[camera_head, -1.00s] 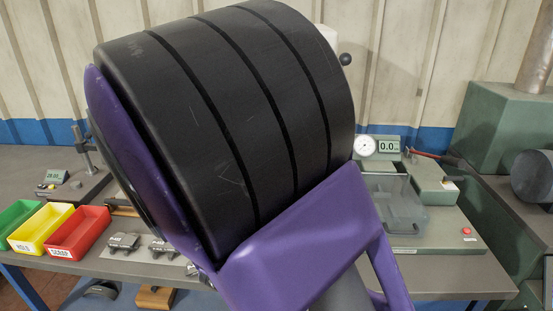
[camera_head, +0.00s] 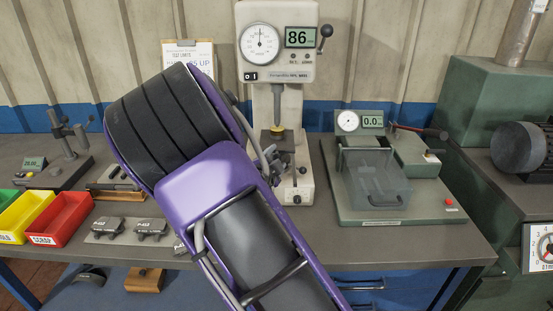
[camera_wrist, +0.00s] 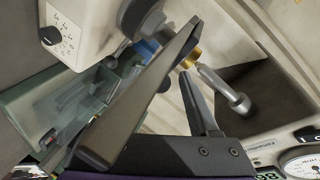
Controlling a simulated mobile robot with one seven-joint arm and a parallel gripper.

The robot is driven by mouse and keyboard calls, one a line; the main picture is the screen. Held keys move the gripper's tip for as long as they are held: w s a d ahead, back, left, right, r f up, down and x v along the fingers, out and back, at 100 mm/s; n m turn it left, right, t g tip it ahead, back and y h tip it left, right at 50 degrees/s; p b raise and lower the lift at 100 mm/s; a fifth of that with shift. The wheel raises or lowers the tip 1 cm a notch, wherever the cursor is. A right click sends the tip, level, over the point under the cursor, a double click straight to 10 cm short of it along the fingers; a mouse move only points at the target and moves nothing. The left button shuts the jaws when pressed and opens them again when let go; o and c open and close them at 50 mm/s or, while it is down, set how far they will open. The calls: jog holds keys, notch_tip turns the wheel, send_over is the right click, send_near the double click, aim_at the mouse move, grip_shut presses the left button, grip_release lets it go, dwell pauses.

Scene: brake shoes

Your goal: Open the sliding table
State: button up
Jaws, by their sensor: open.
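I cannot pick out with certainty which part is the sliding table. The green bench device (camera_head: 400,217) at the right has a clear guard box (camera_head: 376,187), a small dial and a display reading 0.0. The clear guard also shows at the left of the wrist view (camera_wrist: 60,110). A cream tester (camera_head: 277,60) with a dial and a display reading 86 stands at the middle back. My gripper (camera_head: 274,165) is in front of its lower part, partly hiding it. In the wrist view, my gripper (camera_wrist: 190,50) has its fingers apart with nothing clearly held between them.
The grey bench (camera_head: 430,245) carries a red bin (camera_head: 62,218), a yellow bin (camera_head: 22,225), brake shoes (camera_head: 150,228) and a gauge stand (camera_head: 62,140) at the left. A large green machine (camera_head: 490,90) stands at the far right. The front right bench strip is clear.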

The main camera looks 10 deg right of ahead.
jog(key=shift+w+d+f, duration=0.1)
jog(key=shift+w, duration=0.2)
jog(key=shift+s, duration=0.1)
grip_shut()
jog(key=shift+f, duration=0.1)
